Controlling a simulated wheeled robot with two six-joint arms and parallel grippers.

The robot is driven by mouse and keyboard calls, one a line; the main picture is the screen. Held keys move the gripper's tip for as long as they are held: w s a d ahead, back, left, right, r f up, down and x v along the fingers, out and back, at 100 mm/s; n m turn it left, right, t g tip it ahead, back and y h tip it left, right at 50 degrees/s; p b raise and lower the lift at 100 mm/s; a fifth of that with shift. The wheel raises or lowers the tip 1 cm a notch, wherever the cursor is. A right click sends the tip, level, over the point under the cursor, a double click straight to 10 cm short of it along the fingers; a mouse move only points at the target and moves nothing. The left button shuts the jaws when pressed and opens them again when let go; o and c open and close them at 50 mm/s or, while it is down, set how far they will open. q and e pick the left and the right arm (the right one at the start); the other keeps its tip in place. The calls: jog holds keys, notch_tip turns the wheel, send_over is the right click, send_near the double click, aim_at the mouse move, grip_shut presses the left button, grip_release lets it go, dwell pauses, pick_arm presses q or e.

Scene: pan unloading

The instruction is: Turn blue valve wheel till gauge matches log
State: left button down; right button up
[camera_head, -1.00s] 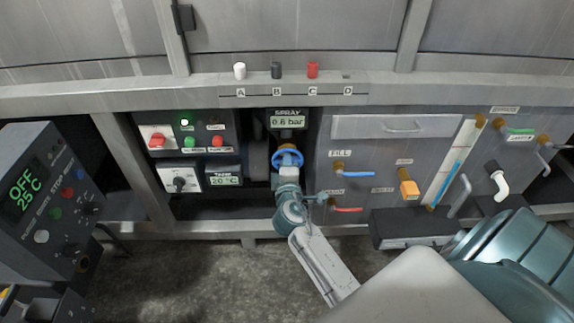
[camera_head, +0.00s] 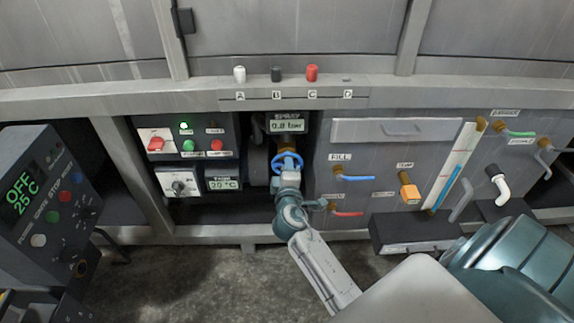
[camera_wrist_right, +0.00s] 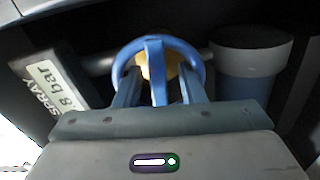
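The blue valve wheel (camera_head: 287,163) sits below the spray gauge (camera_head: 287,124), which reads 0.8 bar. My right gripper (camera_head: 288,178) is at the wheel. In the right wrist view the blue wheel (camera_wrist_right: 154,48) shows a brass-coloured hub and a spoke pointing toward me. The two fingers of my right gripper (camera_wrist_right: 157,92) stand apart, one on each side of that spoke, with gaps visible between; their tips overlap the rim. The gauge (camera_wrist_right: 55,85) is partly visible there, ending in "8 bar". My left gripper is not in view. No log can be made out.
A switch panel (camera_head: 208,127) and a tank display (camera_head: 223,184) reading 20 °C lie left of the wheel. A grey cabinet with blue (camera_head: 355,177), red and orange handles stands close on the right. A control box (camera_head: 38,190) reading OFF 25 °C is at far left.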

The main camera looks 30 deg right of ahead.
jog(key=v, duration=1)
jog(key=shift+s+a+p, duration=0.2)
jog(key=shift+s+p, duration=0.1)
jog(key=shift+s, duration=0.05)
